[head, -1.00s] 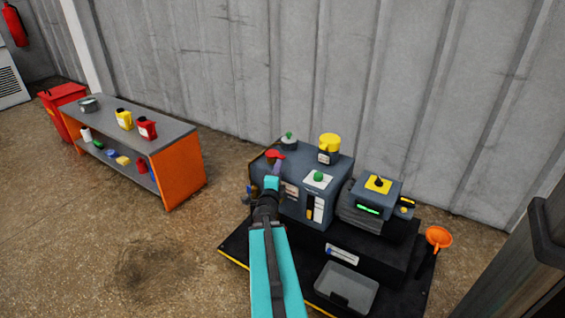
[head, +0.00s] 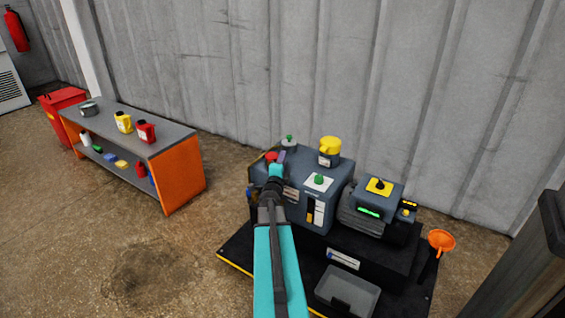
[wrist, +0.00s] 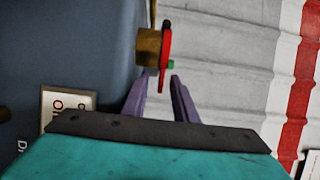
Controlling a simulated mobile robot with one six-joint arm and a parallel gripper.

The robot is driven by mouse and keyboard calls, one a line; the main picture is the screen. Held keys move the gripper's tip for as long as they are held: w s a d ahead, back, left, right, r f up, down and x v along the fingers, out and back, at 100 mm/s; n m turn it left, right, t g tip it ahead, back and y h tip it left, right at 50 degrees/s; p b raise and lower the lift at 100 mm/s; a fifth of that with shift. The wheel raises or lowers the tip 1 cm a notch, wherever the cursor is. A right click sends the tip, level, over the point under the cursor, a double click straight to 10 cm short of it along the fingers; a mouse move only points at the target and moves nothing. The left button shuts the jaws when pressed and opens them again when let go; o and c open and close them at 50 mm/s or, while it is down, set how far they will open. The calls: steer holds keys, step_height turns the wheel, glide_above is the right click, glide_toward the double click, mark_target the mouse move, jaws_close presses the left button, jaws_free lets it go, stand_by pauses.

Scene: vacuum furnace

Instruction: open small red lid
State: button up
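The small red lid (head: 270,157) sits at the left top edge of the blue-grey machine (head: 318,215). In the wrist view the red lid (wrist: 165,58) is seen edge-on against a brass-coloured round fitting (wrist: 148,47). My gripper (wrist: 160,85) has two purple fingers standing apart with nothing held between them. The lid lies just beyond the fingertips, roughly in line with the gap. In the head view my gripper (head: 280,158) is beside the lid and partly covers it. Whether a finger touches the lid cannot be told.
A yellow-capped filler (head: 330,148), a green knob (head: 319,180) and a green-topped cap (head: 289,143) are near the lid on the machine. A pump unit (head: 372,205) stands right. A grey tray (head: 347,292) and orange funnel (head: 441,241) are in front and right. An orange-sided shelf (head: 180,172) stands left.

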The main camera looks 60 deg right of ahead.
steer(key=shift+d, duration=0.15)
jaws_close()
steer(key=shift+w, duration=0.1)
stand_by(1.4)
